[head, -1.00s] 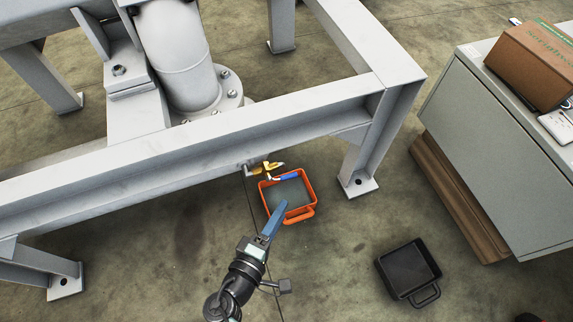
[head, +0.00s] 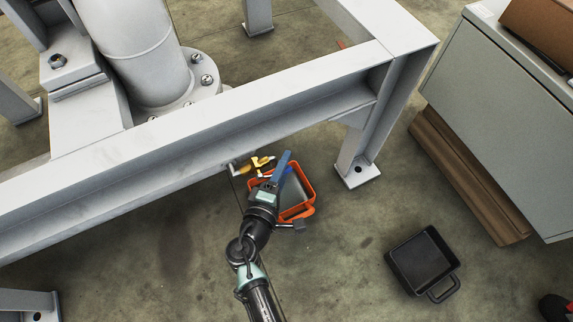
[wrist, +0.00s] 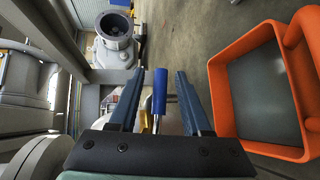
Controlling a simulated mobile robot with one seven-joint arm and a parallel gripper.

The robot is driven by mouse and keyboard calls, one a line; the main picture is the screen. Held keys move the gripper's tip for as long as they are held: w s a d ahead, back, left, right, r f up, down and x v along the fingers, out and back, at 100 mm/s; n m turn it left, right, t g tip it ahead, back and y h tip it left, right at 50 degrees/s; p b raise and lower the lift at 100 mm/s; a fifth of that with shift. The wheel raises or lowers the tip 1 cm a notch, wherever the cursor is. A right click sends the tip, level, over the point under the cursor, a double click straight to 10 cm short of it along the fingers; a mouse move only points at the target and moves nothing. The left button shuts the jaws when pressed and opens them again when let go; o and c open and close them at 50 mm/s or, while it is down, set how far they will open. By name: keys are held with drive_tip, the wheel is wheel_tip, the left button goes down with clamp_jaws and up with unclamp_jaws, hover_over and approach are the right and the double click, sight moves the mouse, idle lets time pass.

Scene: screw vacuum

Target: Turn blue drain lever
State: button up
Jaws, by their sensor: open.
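The blue drain lever (wrist: 160,92) shows in the wrist view between the two blue fingers of my gripper (wrist: 162,95). My gripper is open, with a gap on both sides of the lever, and I see no contact. In the head view my gripper (head: 284,160) is beside the brass drain valve (head: 258,164), under the grey steel beam, and it hides the lever there. A brass part of the valve (wrist: 147,122) shows below the lever in the wrist view.
An orange tray (head: 309,190) sits on the floor below the valve; it also shows at right in the wrist view (wrist: 222,100). The steel beam (head: 200,150) runs close beside my gripper. A black tray (head: 402,275) lies at right, near a grey cabinet (head: 480,100). Open floor lies in front.

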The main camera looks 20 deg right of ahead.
drive_tip(key=shift+x, duration=0.9)
drive_tip(key=shift+c, duration=0.2)
clamp_jaws()
idle(0.7)
